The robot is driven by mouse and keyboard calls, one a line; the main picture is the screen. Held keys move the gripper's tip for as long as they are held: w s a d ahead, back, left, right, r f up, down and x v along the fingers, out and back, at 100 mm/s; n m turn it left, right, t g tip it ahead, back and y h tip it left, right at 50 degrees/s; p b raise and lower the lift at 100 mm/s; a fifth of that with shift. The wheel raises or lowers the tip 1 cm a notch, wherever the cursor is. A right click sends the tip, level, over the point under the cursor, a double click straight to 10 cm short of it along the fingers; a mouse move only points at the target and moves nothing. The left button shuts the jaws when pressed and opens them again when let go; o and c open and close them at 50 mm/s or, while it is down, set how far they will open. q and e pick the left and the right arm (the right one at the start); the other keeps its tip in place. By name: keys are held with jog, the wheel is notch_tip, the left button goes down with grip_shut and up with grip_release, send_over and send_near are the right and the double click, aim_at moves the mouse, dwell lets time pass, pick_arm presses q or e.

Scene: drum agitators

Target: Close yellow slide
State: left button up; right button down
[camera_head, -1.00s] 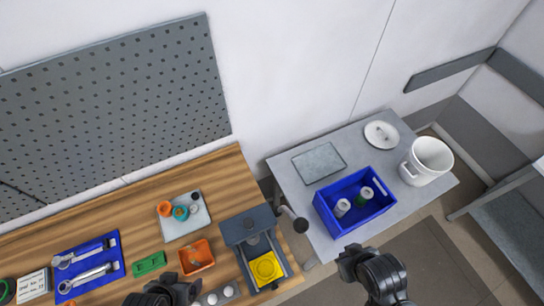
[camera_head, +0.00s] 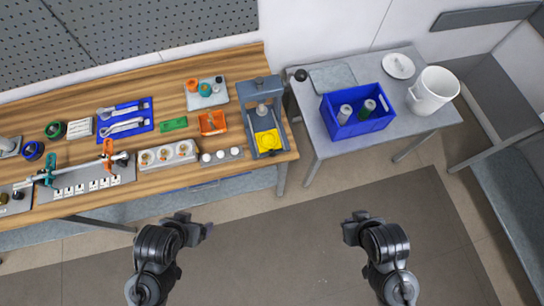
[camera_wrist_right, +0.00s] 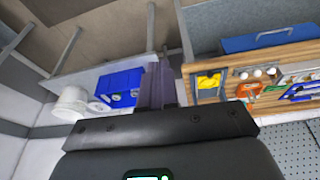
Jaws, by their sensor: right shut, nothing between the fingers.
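The yellow slide (camera_head: 267,139) is a yellow square piece in the front of a grey press-like fixture (camera_head: 261,92) at the right end of the wooden bench. It sticks out toward the bench's front edge. It also shows as a yellow patch in the right wrist view (camera_wrist_right: 208,81). My left gripper (camera_head: 203,229) hangs over the floor in front of the bench, left of the slide and apart from it; its finger gap is not clear. My right gripper (camera_head: 350,229) is shut and empty over the floor, right of the slide. It also shows in the right wrist view (camera_wrist_right: 156,84).
Left of the fixture are an orange tray (camera_head: 212,123), white round pieces (camera_head: 221,155) and a socket strip (camera_head: 167,155). A grey side table (camera_head: 320,140) holds a blue crate (camera_head: 357,124) and a white bucket (camera_head: 432,92). A gap separates bench and table.

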pick_arm(q)
jog(key=shift+w+r, duration=0.15)
jog(key=shift+w, duration=0.35)
pick_arm(e)
jog(key=shift+w+r, duration=0.1)
jog(key=shift+w, duration=0.4)
pick_arm(q)
jog(key=shift+s, duration=0.15)
pick_arm(e)
jog(key=shift+s+m, duration=0.1)
jog(key=shift+m, duration=0.2)
